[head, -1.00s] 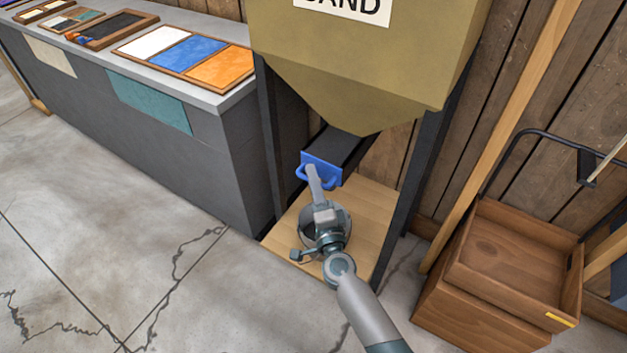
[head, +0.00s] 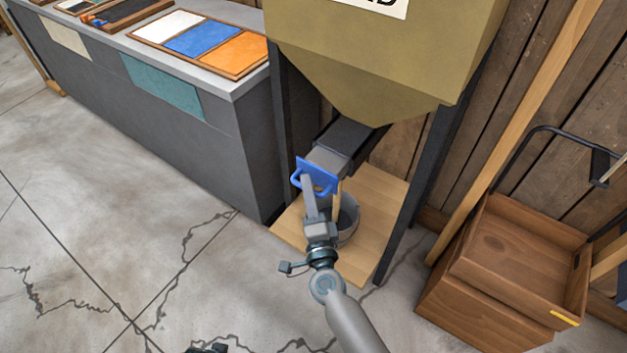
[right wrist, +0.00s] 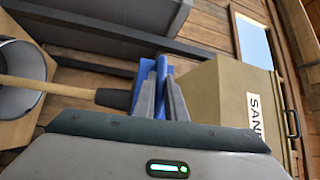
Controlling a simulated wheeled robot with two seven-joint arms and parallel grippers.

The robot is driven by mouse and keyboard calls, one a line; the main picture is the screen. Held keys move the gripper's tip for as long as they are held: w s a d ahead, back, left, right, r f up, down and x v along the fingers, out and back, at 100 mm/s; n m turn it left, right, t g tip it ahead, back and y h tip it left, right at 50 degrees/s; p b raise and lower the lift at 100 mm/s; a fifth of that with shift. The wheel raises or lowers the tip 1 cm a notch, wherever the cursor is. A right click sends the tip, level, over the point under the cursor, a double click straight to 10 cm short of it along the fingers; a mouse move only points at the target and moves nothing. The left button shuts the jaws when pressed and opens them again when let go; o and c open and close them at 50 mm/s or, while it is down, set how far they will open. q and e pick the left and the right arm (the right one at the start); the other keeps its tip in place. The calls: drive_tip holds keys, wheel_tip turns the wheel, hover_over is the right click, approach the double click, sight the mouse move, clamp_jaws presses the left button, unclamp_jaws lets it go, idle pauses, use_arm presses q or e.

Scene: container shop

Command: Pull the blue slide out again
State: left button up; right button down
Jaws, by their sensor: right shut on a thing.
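The blue slide (head: 322,174) is a blue front plate with a loop handle, on a grey plate that sticks out of the dark chute (head: 352,137) under the sand hopper (head: 385,65). My right gripper (head: 308,184) is shut on the slide's handle. In the right wrist view, the blue slide (right wrist: 144,78) shows between and behind the fingers (right wrist: 161,92). A dark piece at the bottom edge of the head view seems to be my left gripper (head: 208,348); its jaws cannot be made out.
A grey bucket (head: 348,218) with a wooden stick stands on a wooden board (head: 385,192) below the chute. A dark hopper leg (head: 415,185) and brown wooden crates (head: 500,290) are to the right. A grey counter (head: 185,125) stands left. The front floor is clear.

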drive_tip(key=c, duration=1.8)
unclamp_jaws()
drive_tip(key=shift+s+a+f, duration=0.1)
drive_tip(key=shift+s+a, duration=0.1)
use_arm(q)
drive_tip(key=shift+s, duration=0.1)
